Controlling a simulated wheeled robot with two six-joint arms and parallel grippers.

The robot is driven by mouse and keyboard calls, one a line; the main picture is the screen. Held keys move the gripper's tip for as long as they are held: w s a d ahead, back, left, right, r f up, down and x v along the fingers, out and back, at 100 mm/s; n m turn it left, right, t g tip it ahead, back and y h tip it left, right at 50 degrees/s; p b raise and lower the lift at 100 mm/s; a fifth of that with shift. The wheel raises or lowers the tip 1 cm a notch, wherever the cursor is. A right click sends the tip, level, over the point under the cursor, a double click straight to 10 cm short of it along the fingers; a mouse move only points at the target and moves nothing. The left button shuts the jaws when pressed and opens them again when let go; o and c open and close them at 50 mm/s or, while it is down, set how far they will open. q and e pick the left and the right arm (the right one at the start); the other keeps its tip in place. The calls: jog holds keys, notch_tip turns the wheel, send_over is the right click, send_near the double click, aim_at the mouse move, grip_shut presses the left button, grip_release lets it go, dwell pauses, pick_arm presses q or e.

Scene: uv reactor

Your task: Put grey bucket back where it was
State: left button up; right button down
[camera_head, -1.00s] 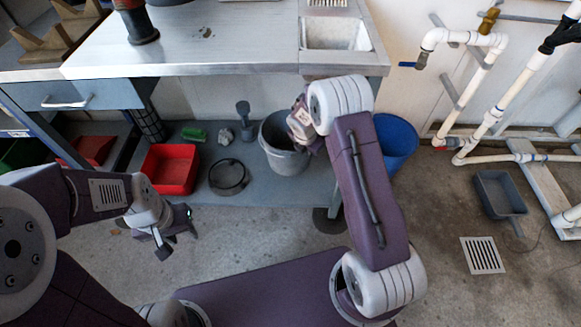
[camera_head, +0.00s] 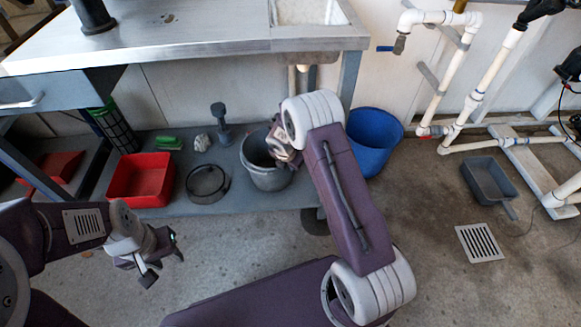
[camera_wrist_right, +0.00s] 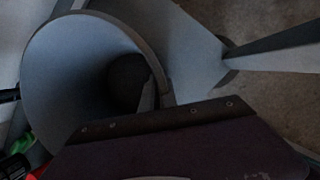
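The grey bucket (camera_head: 268,180) stands upright, or nearly so, on the low shelf under the steel workbench. My right gripper (camera_head: 280,148) is at its rim on the right side. In the right wrist view the bucket's open mouth (camera_wrist_right: 75,70) fills the left half, and a finger shows just inside the rim. The other finger is hidden, so I cannot tell whether the gripper is shut on the rim. My left gripper (camera_head: 162,262) is open and empty above the floor at the left.
The low shelf (camera_head: 225,202) also holds a red bin (camera_head: 140,182), a dark round pan (camera_head: 207,197) and small items. A blue bucket (camera_head: 372,142) stands to the right. A grey tray (camera_head: 490,182) and white pipes (camera_head: 468,110) are further right. Open floor lies between.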

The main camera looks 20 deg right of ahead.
jog(key=shift+f, duration=0.15)
jog(key=c, duration=1.6)
grip_release()
jog(key=p+v, duration=0.7)
jog(key=v, duration=0.4)
jog(key=s+a+r+m+g+y, duration=0.1)
jog(key=s+r+m, duration=0.4)
jog(key=s+m, duration=0.7)
jog(key=s+a+r+m+g+y, duration=0.15)
jog(key=s+r+m, duration=0.35)
jog(key=s+m, duration=0.65)
jog(key=shift+m, duration=0.85)
jog(key=shift+w+a+r+p, duration=0.1)
jog(key=shift+w+r+p, duration=0.15)
jog(key=shift+r+p, duration=7.3)
jog(key=shift+w+d+r+p, duration=0.1)
jog(key=shift+w+r+p, duration=0.1)
jog(key=shift+r+p, duration=7.4)
jog(key=shift+w+a+r+p, duration=0.1)
jog(key=shift+w+r+p, duration=0.15)
jog(key=shift+r+p, duration=7.3)
